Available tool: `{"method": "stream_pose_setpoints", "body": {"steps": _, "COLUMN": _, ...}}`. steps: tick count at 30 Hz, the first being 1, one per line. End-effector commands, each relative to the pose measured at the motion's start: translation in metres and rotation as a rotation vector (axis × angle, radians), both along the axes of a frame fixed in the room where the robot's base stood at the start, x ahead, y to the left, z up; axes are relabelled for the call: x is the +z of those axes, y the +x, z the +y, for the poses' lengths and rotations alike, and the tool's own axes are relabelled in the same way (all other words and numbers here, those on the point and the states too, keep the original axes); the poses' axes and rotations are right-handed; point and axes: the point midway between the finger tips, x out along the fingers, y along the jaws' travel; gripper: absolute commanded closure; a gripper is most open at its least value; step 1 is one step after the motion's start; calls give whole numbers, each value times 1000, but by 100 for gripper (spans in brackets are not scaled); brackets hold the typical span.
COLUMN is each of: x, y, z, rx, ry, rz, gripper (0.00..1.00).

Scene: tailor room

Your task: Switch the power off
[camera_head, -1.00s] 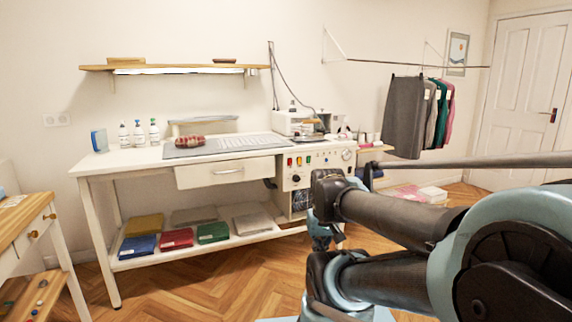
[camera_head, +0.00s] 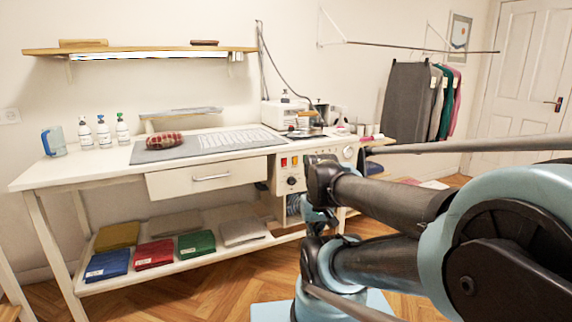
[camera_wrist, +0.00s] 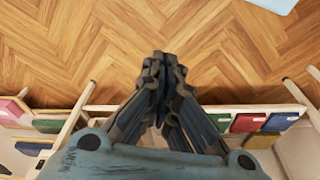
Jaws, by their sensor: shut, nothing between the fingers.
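The white ironing table's control panel (camera_head: 288,172) faces me under the right part of the tabletop. It has a red switch (camera_head: 284,162), an orange one (camera_head: 294,160) beside it and a black knob (camera_head: 292,181) below. My arm hides the panel's middle, and a round gauge (camera_head: 348,152) shows at its right end. Which control is the power switch I cannot tell. My gripper (camera_wrist: 162,64) is shut and empty in the wrist view, over the wooden floor and apart from the panel. In the head view I cannot make out its fingertips.
A drawer (camera_head: 208,177) sits left of the panel. The lower shelf (camera_head: 190,262) holds several folded cloths. Bottles (camera_head: 104,132), a plaid cushion (camera_head: 164,140) and a steam unit (camera_head: 282,114) stand on the tabletop. Clothes hang at the right. Wooden floor lies open in front.

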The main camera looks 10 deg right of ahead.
Motion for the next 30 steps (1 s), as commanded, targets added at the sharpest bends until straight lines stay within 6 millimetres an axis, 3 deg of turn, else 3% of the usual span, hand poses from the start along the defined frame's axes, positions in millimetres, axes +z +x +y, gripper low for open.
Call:
{"method": "stream_pose_setpoints", "body": {"steps": 11, "x": 6, "y": -6, "z": 1, "rx": -13, "ry": 6, "rz": -14, "gripper": 100}}
{"method": "stream_pose_setpoints", "body": {"steps": 14, "x": 11, "y": 3, "z": 2, "rx": -74, "ry": 31, "rz": -28, "gripper": 100}}
{"method": "stream_pose_setpoints", "body": {"steps": 20, "x": 33, "y": 50, "z": 10, "rx": -360, "ry": 156, "rz": -79, "gripper": 100}}
{"method": "stream_pose_setpoints", "body": {"steps": 30, "x": 71, "y": 156, "z": 18, "rx": -974, "ry": 466, "rz": -133, "gripper": 100}}
